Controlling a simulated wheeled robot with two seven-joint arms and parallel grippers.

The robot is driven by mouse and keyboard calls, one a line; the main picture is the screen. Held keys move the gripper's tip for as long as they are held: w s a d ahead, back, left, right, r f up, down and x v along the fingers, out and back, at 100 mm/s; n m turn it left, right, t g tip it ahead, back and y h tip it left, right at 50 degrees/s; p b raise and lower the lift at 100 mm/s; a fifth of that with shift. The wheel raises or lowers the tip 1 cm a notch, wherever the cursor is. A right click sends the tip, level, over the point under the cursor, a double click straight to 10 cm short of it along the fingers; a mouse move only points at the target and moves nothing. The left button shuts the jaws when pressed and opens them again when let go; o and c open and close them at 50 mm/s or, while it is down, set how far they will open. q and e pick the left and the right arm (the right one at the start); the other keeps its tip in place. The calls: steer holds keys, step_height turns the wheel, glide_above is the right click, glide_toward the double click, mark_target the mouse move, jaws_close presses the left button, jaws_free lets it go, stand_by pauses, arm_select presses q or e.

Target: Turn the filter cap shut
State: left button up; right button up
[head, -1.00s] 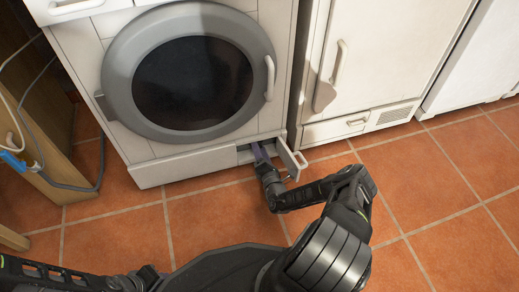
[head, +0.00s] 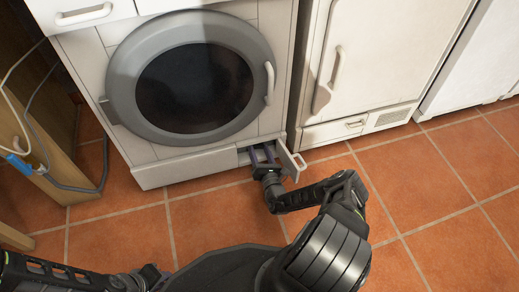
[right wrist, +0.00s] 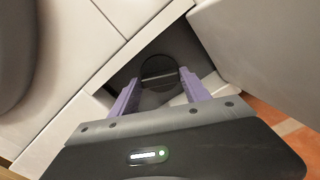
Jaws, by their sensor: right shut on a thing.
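The filter cap (right wrist: 158,68) is a dark round disc with a bar across it, set in the recess (right wrist: 125,72) at the washing machine's lower right corner. In the right wrist view the bar lies nearly level. My right gripper (right wrist: 158,80) has its two purple fingers on either side of the cap and is shut on it. In the head view the right gripper (head: 263,153) reaches into the recess and hides the cap. The small flap (head: 291,160) stands open at the right of the recess. Only part of my left arm shows; its gripper is out of view.
The washing machine (head: 195,158) has its round door (head: 195,85) closed. A white cabinet (head: 370,60) stands to its right. At the left are a wooden piece (head: 60,130) and hoses (head: 85,187). The tiled floor (head: 440,215) at the right is clear.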

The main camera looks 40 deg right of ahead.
steer(key=n+p, duration=0.1)
steer(key=n, duration=0.4)
steer(key=shift+a+p, duration=0.1)
steer(key=shift+p, duration=0.2)
steer(key=o, duration=1.1)
steer(key=shift+s, duration=0.15)
steer(key=shift+s+a, duration=0.1)
steer(key=shift+s, duration=0.15)
steer(key=p+v, duration=0.3)
steer(key=v, duration=0.4)
